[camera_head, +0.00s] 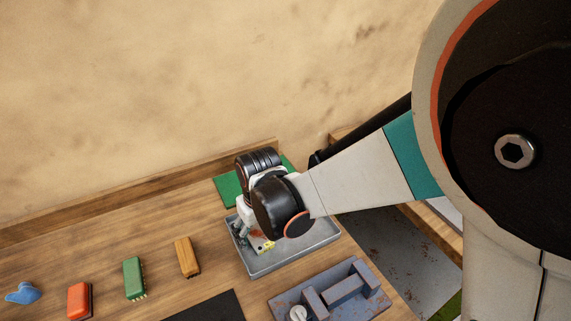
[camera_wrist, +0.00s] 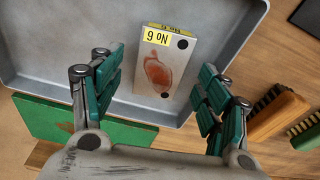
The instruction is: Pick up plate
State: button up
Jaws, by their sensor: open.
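The plate (camera_wrist: 163,66) is a small light grey rectangle with a rusty brown patch, black dots and a yellow "No 6" label. It lies in the grey metal tray (camera_wrist: 215,18). In the head view the tray (camera_head: 292,258) sits on the wooden bench, and only a yellow-labelled bit of the plate (camera_head: 266,247) shows below my wrist. My gripper (camera_wrist: 158,78) is open over the tray, with its green-padded fingers apart, one on each side of the plate in the wrist view. I cannot tell the remaining height above the plate.
Left of the tray are a wooden brush (camera_head: 187,257), a green brush (camera_head: 134,278), a red brush (camera_head: 79,300) and a blue object (camera_head: 23,293). A grey rusty fixture (camera_head: 343,291) and a dark mat (camera_head: 212,308) are in front. A green mat (camera_head: 228,191) lies behind.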

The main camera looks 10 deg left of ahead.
jog(key=shift+f, duration=0.65)
jog(key=shift+r, duration=0.1)
jog(key=shift+c, duration=0.3)
grip_shut()
